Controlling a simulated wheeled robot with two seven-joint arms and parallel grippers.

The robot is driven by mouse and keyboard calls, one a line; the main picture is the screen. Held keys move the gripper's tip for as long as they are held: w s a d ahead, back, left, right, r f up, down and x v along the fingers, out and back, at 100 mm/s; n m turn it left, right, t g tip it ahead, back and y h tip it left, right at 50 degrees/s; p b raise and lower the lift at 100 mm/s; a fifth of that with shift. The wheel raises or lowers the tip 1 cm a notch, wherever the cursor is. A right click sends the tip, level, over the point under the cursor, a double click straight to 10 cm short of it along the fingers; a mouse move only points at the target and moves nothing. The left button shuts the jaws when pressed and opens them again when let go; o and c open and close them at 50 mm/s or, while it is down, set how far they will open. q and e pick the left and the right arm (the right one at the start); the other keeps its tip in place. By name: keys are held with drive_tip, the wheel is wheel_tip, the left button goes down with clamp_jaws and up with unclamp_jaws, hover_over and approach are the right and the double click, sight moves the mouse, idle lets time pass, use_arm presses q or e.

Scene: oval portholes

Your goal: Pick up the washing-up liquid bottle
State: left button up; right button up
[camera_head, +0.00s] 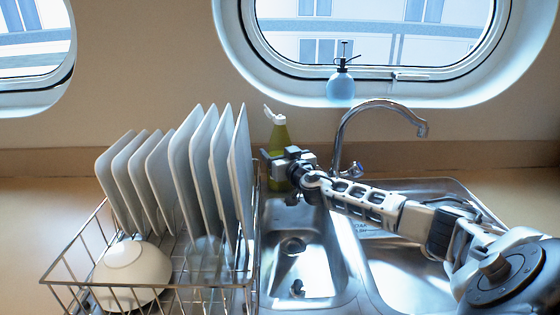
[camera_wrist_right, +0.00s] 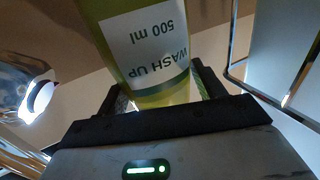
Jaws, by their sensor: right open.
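The washing-up liquid bottle (camera_head: 279,134) is yellow-green with a white cap and stands upright behind the sink, just right of the dish rack. In the right wrist view the bottle (camera_wrist_right: 150,50) fills the top middle, with a white label reading "WASH UP 500 ml". My right gripper (camera_head: 280,163) is at the bottle's lower part, in front of it in the head view. Its dark fingers (camera_wrist_right: 160,88) are open, one on each side of the bottle. Whether either finger touches it I cannot tell. My left gripper is in neither view.
A wire dish rack (camera_head: 150,285) with several upright white plates (camera_head: 190,165) and a bowl (camera_head: 132,273) stands close left of the bottle. The curved tap (camera_head: 380,104) rises to the right, behind the sink (camera_head: 300,255). A blue spray bottle (camera_head: 341,88) sits on the porthole ledge.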

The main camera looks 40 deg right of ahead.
drive_tip(key=shift+w+d, duration=0.2)
drive_tip(key=shift+w, duration=0.5)
drive_tip(key=shift+c, duration=0.2)
drive_tip(key=c, duration=0.9)
drive_tip(key=shift+o, duration=0.2)
drive_tip(key=shift+r, duration=0.1)
drive_tip(key=shift+r, duration=0.15)
